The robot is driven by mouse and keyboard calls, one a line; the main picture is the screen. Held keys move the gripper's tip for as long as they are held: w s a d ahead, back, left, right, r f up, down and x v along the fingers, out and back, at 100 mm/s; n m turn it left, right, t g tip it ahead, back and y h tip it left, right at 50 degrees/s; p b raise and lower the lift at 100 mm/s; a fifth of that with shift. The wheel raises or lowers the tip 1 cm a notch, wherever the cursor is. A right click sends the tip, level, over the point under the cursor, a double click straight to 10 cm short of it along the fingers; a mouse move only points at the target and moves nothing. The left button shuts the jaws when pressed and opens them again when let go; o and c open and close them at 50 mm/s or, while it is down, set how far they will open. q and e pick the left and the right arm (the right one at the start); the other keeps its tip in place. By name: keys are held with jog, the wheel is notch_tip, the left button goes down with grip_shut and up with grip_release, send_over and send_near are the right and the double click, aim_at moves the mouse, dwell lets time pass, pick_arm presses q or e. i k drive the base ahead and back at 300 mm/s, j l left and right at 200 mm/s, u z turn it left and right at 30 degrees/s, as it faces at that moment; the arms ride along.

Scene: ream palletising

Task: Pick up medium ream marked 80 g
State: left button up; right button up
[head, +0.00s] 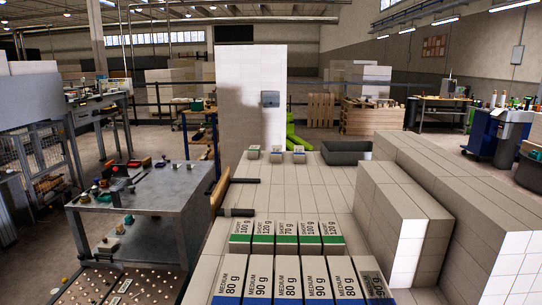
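A row of medium reams with blue bands lies at the bottom of the head view. The leftmost medium ream marked 80 g (231,278) is at the left end of the row. Another medium ream marked 80 g (288,278) is third from the left. Between them is a medium ream marked 90 g (260,278), and more medium reams continue to the right. The rightmost medium ream (375,280) is partly shaded and its mark is hard to read. The near ends of the row are cut off by the frame. Neither gripper can be made out.
Short reams with green bands (286,238) stand just behind the medium row. Two dark bars (240,181) reach over the table's left edge. Plain pale stacks (400,215) fill the right side. The tabletop (300,190) between is clear, with small reams (276,154) and a grey bin (345,152) beyond.

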aim_at(276, 151)
jog(key=z, duration=0.6)
jog(key=l+z, duration=0.2)
jog(key=z, duration=0.3)
jog(key=l+z, duration=0.2)
jog(key=z, duration=0.25)
jog(key=l+z, duration=0.2)
jog(key=z, duration=0.3)
jog(key=i+l+z, duration=0.4)
jog(key=i+l, duration=0.25)
jog(key=l, duration=0.15)
jog(key=i+l+z, duration=0.4)
jog(key=i+l, duration=0.2)
jog(key=i, duration=0.15)
jog(key=i+u, duration=0.25)
jog(key=i, duration=0.2)
jog(key=i+u, duration=0.25)
jog(key=i, duration=0.15)
jog(key=i+l+u, duration=0.25)
jog(key=i, duration=0.15)
jog(key=i+l+u, duration=0.25)
jog(key=i, duration=0.2)
jog(key=i+j+u, duration=0.25)
jog(key=i+u, duration=0.15)
jog(key=i+j+u, duration=0.1)
jog(key=i+u, duration=0.65)
jog(key=i+l+u, duration=0.2)
jog(key=i+u, duration=0.4)
jog(key=i, duration=3.25)
jog(key=l, duration=0.1)
